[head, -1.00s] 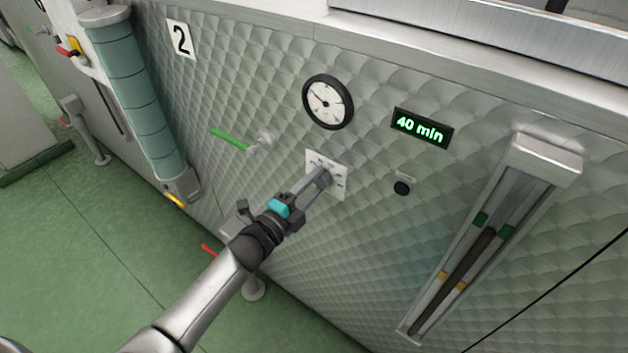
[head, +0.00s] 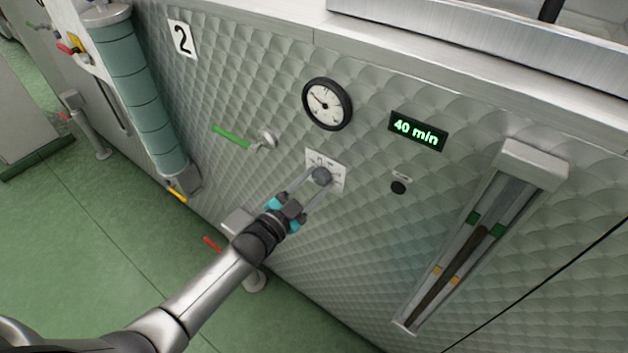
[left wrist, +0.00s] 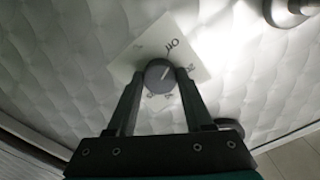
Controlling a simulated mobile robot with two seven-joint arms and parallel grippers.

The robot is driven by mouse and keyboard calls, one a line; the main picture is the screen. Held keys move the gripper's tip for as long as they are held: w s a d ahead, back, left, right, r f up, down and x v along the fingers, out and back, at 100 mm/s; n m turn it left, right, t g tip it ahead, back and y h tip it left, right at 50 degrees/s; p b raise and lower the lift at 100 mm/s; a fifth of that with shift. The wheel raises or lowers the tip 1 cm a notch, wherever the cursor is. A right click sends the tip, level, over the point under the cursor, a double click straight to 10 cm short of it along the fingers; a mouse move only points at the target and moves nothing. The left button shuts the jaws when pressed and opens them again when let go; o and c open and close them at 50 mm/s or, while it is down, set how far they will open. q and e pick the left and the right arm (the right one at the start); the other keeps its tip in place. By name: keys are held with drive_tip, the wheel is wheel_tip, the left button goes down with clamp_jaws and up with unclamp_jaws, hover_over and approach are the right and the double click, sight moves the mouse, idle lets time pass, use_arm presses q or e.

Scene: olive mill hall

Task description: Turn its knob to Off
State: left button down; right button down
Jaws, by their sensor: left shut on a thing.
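The round grey knob (head: 322,175) sits on a white label plate (head: 338,165) on the quilted metal wall, below a dial gauge. My left gripper (head: 318,181) is shut on the knob, one finger on each side. In the left wrist view the knob (left wrist: 159,74) shows a pale pointer line tilted up and right, roughly towards the "Off" print on the plate (left wrist: 185,48). Exact alignment is hard to tell. Other marks around the knob are small, and the fingers partly cover them. My right gripper is not in view.
A dial gauge (head: 327,103), a display reading "40 min" (head: 418,131) and a black button (head: 398,187) are on the wall. A green-handled valve (head: 232,137) sticks out left of the plate. A sight glass (head: 465,240) stands right. A red handle (head: 213,244) is low.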

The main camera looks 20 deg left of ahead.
use_arm(q)
drive_tip(key=shift+n, duration=0.7)
drive_tip(key=shift+c, duration=1.4)
unclamp_jaws()
drive_tip(key=shift+s, duration=0.1)
drive_tip(key=p+v, duration=0.1)
drive_tip(key=v, duration=1.4)
